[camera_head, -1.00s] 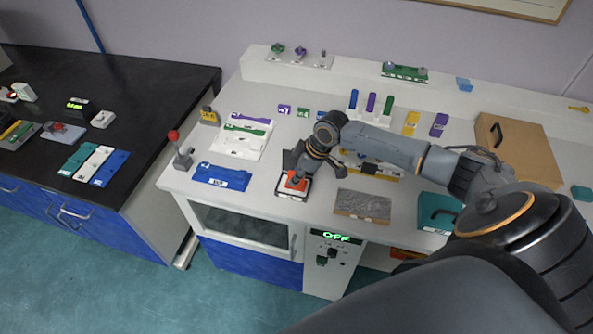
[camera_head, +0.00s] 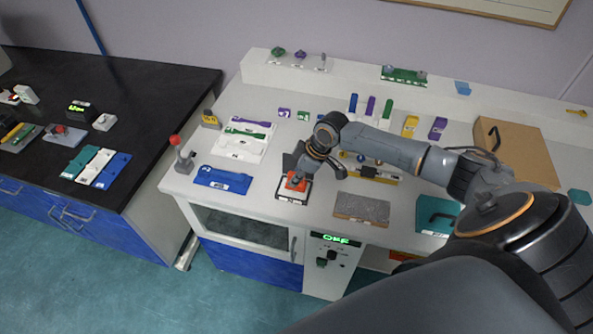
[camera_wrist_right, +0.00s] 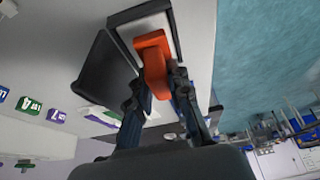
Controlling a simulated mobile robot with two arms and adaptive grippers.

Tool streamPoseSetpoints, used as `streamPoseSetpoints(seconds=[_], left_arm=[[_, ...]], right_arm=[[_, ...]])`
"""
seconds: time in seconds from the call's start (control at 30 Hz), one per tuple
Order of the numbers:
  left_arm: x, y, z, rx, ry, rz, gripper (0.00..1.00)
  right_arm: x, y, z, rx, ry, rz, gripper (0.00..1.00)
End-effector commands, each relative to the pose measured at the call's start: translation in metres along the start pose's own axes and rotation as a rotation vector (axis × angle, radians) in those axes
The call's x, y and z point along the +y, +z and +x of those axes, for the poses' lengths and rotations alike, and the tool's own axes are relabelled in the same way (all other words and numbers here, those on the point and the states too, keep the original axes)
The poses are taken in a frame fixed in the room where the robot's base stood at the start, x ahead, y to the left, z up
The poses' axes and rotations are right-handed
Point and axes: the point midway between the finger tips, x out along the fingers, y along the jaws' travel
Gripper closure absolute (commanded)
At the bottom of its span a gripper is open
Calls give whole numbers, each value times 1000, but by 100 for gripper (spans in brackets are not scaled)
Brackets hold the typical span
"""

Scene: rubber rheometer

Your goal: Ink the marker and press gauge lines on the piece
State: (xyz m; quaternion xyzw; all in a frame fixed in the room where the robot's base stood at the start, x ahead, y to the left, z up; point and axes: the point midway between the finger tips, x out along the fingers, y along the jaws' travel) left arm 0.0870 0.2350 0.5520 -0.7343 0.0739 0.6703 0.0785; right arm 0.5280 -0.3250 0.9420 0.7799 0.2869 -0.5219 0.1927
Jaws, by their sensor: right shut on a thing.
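The orange marker (camera_head: 295,182) stands at the small black-and-white ink pad (camera_head: 291,196) near the front edge of the white bench. In the right wrist view the orange marker (camera_wrist_right: 154,60) sits between my fingers, its far end over the framed white pad (camera_wrist_right: 147,22). My right gripper (camera_head: 299,175) is shut on the marker, pointing down; it also shows in the right wrist view (camera_wrist_right: 160,85). I cannot tell whether the marker touches the pad. Dumbbell-shaped pieces, one green (camera_head: 246,132), lie in the white tray (camera_head: 240,147). My left gripper is not in view.
A blue block (camera_head: 222,179) lies left of the pad and a grey slab (camera_head: 361,208) to the right. A red-knobbed lever (camera_head: 178,150) stands at the left edge. A yellow-and-black fixture (camera_head: 371,171) is behind my arm. A brown box (camera_head: 518,155) stands at the right.

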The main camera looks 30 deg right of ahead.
Motion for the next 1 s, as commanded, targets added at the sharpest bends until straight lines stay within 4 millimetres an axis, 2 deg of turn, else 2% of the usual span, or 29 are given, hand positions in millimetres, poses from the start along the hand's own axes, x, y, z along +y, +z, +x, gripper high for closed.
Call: streamPoseSetpoints(seconds=[0.03,0.6,1.0], left_arm=[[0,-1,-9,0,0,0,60],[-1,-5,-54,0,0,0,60],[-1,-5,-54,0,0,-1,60]], right_arm=[[0,-4,-9,1,0,0,100],[0,-21,-50,1,1,-1,100],[0,-22,-51,2,1,0,100]])
